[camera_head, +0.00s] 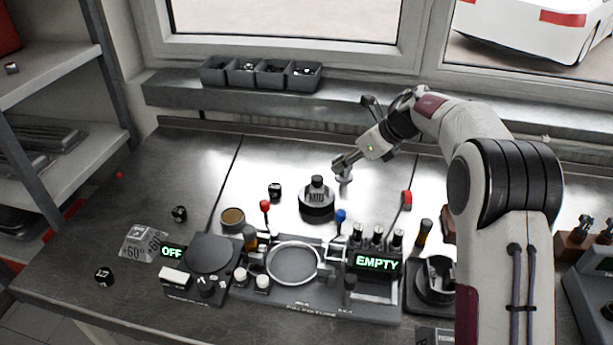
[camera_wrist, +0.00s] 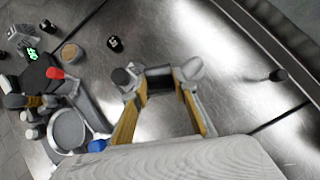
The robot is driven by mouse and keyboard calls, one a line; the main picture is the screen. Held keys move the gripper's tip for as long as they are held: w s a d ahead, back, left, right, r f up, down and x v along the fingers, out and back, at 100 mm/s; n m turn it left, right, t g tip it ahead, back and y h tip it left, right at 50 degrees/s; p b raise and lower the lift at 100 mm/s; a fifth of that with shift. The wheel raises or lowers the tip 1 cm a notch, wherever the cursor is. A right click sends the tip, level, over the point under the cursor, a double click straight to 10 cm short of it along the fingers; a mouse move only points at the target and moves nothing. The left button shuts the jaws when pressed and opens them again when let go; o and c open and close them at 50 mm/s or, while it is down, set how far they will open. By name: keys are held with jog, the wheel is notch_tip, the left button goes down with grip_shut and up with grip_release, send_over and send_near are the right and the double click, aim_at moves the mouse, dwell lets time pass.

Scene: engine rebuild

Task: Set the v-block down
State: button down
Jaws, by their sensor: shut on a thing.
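My gripper (camera_wrist: 160,82) is shut on a dark grey block, the v-block (camera_wrist: 160,79), which sits between the two fingertips in the wrist view. In the head view my gripper (camera_head: 344,168) is over the back middle of the bench, right of and behind a dark round part (camera_head: 316,204) with a knob on top. The block is small there and mostly hidden by the fingers. I cannot tell whether its underside touches the bench. Its V groove is not clear.
The metal bench (camera_head: 285,155) is bare behind and left of my gripper. In front stands a fixture with a round ring (camera_head: 293,263), levers and a green EMPTY display (camera_head: 377,263). Small black cubes (camera_head: 275,190) lie left. Grey bins (camera_head: 260,73) stand on the back ledge.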

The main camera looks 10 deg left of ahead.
jog(key=w+a+m+t, duration=0.1)
jog(key=w+a, duration=0.2)
jog(key=a, duration=0.2)
jog(key=w+a+r+m+h, duration=0.1)
jog(key=w+a+m, duration=0.1)
jog(key=a, duration=0.4)
jog(key=shift+w+r+t, duration=0.15)
jog(key=shift+w+t, duration=0.25)
jog(key=shift+w, duration=0.5)
jog(key=shift+a, duration=0.1)
jog(key=shift+f, duration=3.1)
jog(key=shift+f, duration=0.1)
jog(key=shift+f, duration=1.8)
jog(key=shift+f, duration=0.15)
jog(key=c, duration=1.6)
grip_release()
